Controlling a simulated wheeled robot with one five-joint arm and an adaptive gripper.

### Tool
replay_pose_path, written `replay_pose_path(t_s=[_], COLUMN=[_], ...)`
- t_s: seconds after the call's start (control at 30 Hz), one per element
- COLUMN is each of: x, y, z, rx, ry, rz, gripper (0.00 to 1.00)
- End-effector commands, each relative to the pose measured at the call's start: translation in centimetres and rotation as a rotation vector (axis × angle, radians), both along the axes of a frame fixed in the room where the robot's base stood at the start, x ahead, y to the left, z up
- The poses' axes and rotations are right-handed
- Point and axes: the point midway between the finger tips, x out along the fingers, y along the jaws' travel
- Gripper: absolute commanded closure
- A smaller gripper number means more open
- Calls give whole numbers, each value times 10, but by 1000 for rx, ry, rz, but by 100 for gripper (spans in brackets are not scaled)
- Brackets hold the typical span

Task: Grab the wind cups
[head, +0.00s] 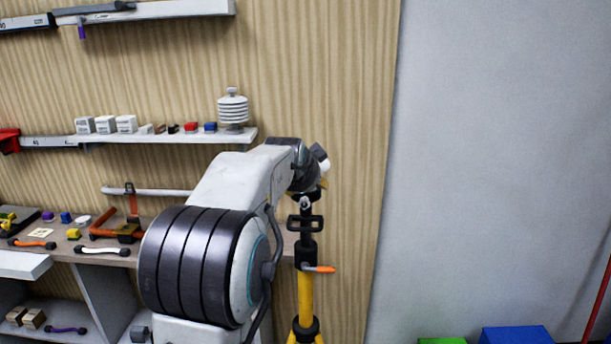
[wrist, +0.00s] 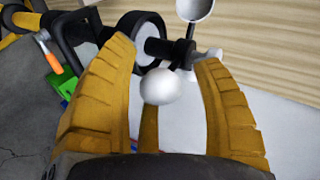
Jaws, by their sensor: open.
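The wind cups show in the wrist view as a white rounded cup (wrist: 163,87) and a second white cup (wrist: 196,9) at the top edge, with dark arms between them. My gripper (wrist: 166,52) is open, its yellow fingers on either side of the nearer cup. I cannot tell whether any finger touches it. In the head view my gripper (head: 318,172) is just above the tripod's top, and the wind cups are mostly hidden there. The yellow and black tripod (head: 306,290) stands upright with an orange handle (head: 319,269).
A shelf (head: 165,138) with small boxes and a white ribbed sensor shield (head: 233,108) is on the wooden wall behind. A cluttered workbench (head: 118,257) is at left. Green (head: 442,341) and blue (head: 515,335) boxes are on the lower right. The grey wall side is clear.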

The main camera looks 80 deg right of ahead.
Motion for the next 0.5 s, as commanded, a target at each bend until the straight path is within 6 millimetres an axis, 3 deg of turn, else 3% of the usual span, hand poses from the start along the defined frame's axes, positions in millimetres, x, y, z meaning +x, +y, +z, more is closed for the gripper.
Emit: replay_pose_path(t_s=[0.23, 0.5], x=[0, 0], y=[0, 0], z=[0, 0], rx=[0, 0], ry=[-1, -1], rz=[-1, -1], gripper=[37, 62])
